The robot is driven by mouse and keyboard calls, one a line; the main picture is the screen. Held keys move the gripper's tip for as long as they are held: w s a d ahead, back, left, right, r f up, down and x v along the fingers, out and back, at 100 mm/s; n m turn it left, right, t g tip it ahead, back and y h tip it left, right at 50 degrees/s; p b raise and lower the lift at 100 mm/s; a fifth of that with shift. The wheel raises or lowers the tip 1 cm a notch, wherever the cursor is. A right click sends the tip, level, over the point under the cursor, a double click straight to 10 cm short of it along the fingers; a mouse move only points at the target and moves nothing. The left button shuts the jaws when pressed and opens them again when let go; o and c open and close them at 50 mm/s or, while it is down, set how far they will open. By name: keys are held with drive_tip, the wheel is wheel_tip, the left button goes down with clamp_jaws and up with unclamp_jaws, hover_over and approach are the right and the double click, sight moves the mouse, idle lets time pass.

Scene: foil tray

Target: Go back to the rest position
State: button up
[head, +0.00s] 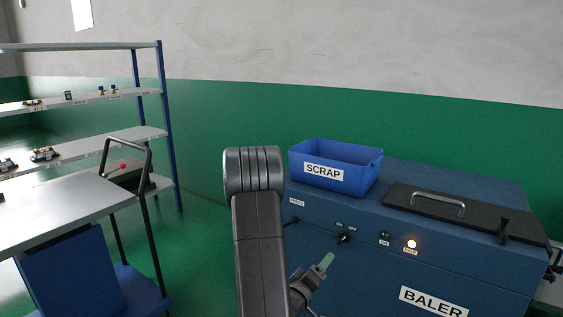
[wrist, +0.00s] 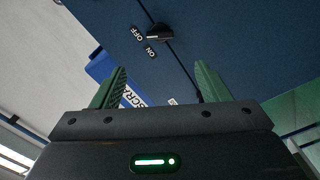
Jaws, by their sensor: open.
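My gripper (wrist: 158,85) shows in the wrist view with its two green fingers spread apart and nothing between them. In the head view my gripper (head: 326,262) is partly hidden behind my arm, with a green finger showing in front of the baler's front face. The blue baler (head: 460,270) stands at the right. Its black ON/OFF knob (head: 343,238) is just beyond my gripper; the knob also shows in the wrist view (wrist: 159,32), apart from the fingers.
A blue SCRAP bin (head: 355,182) and a black lid with a handle (head: 470,214) are on top of the baler. A metal table (head: 60,210) and shelves (head: 110,97) stand at the left. Green floor (head: 195,245) is clear between.

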sight(342, 240)
drive_tip(key=p+x, duration=0.1)
drive_tip(key=x, duration=1.2)
drive_tip(key=shift+w+d, duration=0.3)
drive_tip(key=shift+w+m, duration=0.1)
drive_tip(key=shift+m, duration=0.3)
drive_tip(key=shift+r+m, duration=0.1)
drive_tip(key=shift+m, duration=0.6)
drive_tip(key=m+p, duration=0.2)
drive_tip(key=m, duration=0.1)
drive_tip(key=shift+m, duration=0.4)
drive_tip(key=m+p, duration=0.4)
drive_tip(key=m, duration=0.1)
drive_tip(key=shift+r+m+p, duration=0.15)
drive_tip(key=shift+m+p, duration=0.15)
drive_tip(key=shift+m, duration=0.1)
drive_tip(key=shift+s+a+f, duration=0.1)
drive_tip(key=shift+s+f, duration=0.1)
drive_tip(key=shift+s, duration=0.05)
drive_tip(key=b+v, duration=0.1)
drive_tip(key=v, duration=0.4)
drive_tip(key=shift+r, duration=0.15)
